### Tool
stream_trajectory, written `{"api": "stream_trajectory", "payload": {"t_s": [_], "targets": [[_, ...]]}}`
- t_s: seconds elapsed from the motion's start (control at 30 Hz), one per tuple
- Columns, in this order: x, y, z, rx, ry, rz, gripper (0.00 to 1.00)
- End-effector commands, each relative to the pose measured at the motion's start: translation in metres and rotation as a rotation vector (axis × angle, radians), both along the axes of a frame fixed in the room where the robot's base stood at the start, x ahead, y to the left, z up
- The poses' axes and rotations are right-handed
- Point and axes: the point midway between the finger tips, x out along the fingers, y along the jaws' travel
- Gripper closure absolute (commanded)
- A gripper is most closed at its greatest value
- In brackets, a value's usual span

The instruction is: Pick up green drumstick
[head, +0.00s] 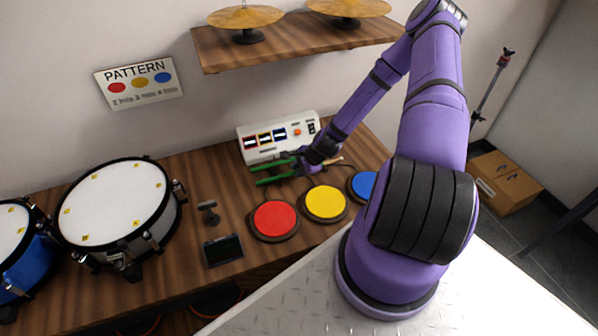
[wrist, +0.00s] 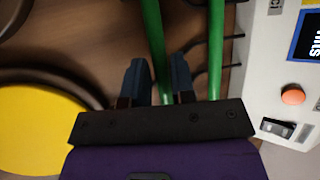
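Two green drumsticks lie near the white control box in the head view, a farther one (head: 270,165) and a nearer one (head: 274,180). My gripper (head: 296,163) is low over the table at their right ends. In the wrist view my gripper's fingers (wrist: 158,80) are apart. One green drumstick (wrist: 154,40) runs between them, closer to the right finger, with a gap on its left. The other green drumstick (wrist: 216,45) passes outside the right finger. The gripper body hides the sticks' lower parts. I cannot tell whether a finger touches a stick.
The white control box (head: 262,153) stands close behind the sticks. Red (head: 274,219), yellow (head: 326,202) and blue (head: 364,185) pads lie in front and to the right. A drum (head: 115,205) stands at left. A shelf (head: 290,46) with cymbals hangs above. Thin dark cables run near the sticks.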

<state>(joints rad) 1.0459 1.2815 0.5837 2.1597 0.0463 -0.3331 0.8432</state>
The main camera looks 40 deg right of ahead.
Motion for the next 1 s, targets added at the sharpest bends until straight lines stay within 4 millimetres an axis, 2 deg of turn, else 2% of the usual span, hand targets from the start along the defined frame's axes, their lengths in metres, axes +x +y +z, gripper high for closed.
{"api": "stream_trajectory", "payload": {"t_s": [0.03, 0.1, 0.57, 0.77, 1.0], "targets": [[0.0, 0.0, 0.0, 0.0, 0.0, 0.0, 0.88], [0.0, 0.0, 0.0, 0.0, 0.0, 0.0, 1.0], [0.001, -0.001, 0.007, -0.002, -0.002, 0.0, 1.0], [0.0, -0.001, 0.03, -0.002, -0.002, 0.001, 1.0], [0.0, -0.001, 0.071, -0.003, -0.002, 0.0, 1.0]]}}
